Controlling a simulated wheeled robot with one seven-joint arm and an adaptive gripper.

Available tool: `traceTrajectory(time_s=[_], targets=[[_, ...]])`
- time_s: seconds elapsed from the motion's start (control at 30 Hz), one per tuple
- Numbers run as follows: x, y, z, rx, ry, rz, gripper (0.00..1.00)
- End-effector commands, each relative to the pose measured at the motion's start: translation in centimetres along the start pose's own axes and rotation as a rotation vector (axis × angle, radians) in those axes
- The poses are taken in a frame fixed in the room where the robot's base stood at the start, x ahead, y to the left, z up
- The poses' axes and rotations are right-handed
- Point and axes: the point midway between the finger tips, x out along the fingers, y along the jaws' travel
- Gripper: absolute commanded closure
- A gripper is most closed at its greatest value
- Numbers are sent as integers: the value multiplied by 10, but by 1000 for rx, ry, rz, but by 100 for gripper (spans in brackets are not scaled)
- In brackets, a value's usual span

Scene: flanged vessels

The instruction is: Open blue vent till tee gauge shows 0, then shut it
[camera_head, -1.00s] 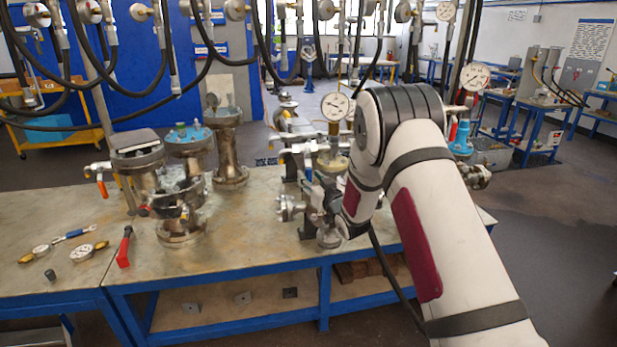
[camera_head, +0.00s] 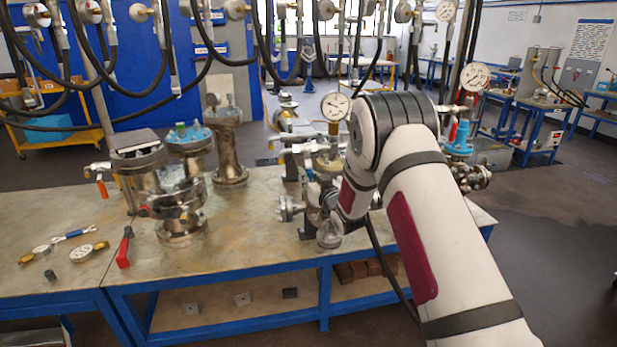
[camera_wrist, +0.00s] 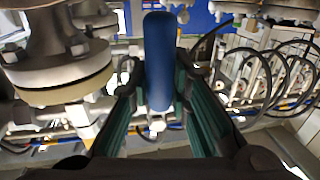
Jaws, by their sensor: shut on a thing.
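The blue vent handle (camera_wrist: 159,62) stands upright between the fingers of my gripper (camera_wrist: 158,95) in the wrist view. The fingers are closed on it from both sides. In the head view my forearm hides most of the gripper and the handle. The round white tee gauge (camera_head: 335,106) stands above the middle flanged vessel, just left of my arm. Its dial faces the head camera, but the needle's reading is too small to tell. The vent valve's body is hidden in both views.
A flanged vessel (camera_head: 183,240) stands on the workbench (camera_head: 262,235) to the left. A red-handled tool (camera_head: 125,248) and loose gauges (camera_head: 82,253) lie near it. Black hoses hang above the bench. A large flange (camera_wrist: 62,70) is close to the gripper's left in the wrist view.

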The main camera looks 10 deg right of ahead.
Motion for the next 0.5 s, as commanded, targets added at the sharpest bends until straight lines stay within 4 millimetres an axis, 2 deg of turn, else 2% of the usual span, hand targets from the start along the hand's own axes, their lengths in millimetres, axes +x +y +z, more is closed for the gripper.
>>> traceTrajectory(time_s=[0.27, 0.5], targets=[[1, -5, 0, 86, 17, 1, 100], [4, -15, -1, 264, 53, 1, 100]])
